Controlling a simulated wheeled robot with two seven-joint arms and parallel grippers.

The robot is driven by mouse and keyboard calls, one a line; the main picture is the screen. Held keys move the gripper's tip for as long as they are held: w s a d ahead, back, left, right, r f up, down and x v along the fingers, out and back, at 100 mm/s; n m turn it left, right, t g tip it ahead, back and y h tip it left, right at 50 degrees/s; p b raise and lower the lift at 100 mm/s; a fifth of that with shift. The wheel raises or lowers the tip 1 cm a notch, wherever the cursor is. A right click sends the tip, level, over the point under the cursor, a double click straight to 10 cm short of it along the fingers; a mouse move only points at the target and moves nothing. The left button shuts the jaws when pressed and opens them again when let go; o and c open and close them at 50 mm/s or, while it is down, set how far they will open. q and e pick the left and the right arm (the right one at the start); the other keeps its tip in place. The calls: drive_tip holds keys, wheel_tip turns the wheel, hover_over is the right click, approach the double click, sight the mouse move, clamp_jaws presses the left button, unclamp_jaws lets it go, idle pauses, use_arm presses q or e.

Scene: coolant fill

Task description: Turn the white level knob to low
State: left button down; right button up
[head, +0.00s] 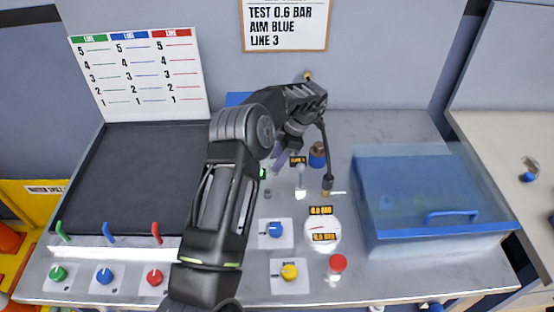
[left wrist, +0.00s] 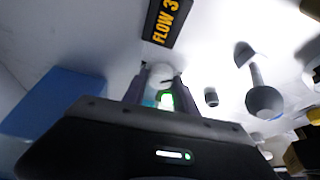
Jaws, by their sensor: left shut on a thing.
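A white, rounded knob-like piece (left wrist: 161,72) shows between my left gripper's fingers in the left wrist view. My left gripper (left wrist: 158,88) is shut on it. The fingers hide most of its sides, so its pointer and setting cannot be read. A black label with yellow text "FLOW 3" (left wrist: 165,22) is just beyond the fingertips. In the head view my left gripper (head: 279,160) reaches down to the bench behind the forearm, which hides the knob there. My right gripper is not in view.
A grey stalk with a round end (left wrist: 262,98) stands right of the gripper. Blue (head: 277,229) and yellow (head: 289,272) knobs, a white gauge (head: 321,230) and a red cap (head: 337,263) are nearer the front. A blue lidded box (head: 420,195) stands right.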

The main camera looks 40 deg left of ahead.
use_arm(q)
drive_tip(key=shift+w+n+g, duration=0.1)
drive_tip(key=shift+n+g, duration=0.2)
drive_tip(key=shift+n, duration=0.6)
drive_tip(key=shift+h, duration=0.3)
drive_tip(key=c, duration=1)
unclamp_jaws()
drive_tip(key=shift+o, duration=0.2)
drive_tip(key=shift+r, duration=0.1)
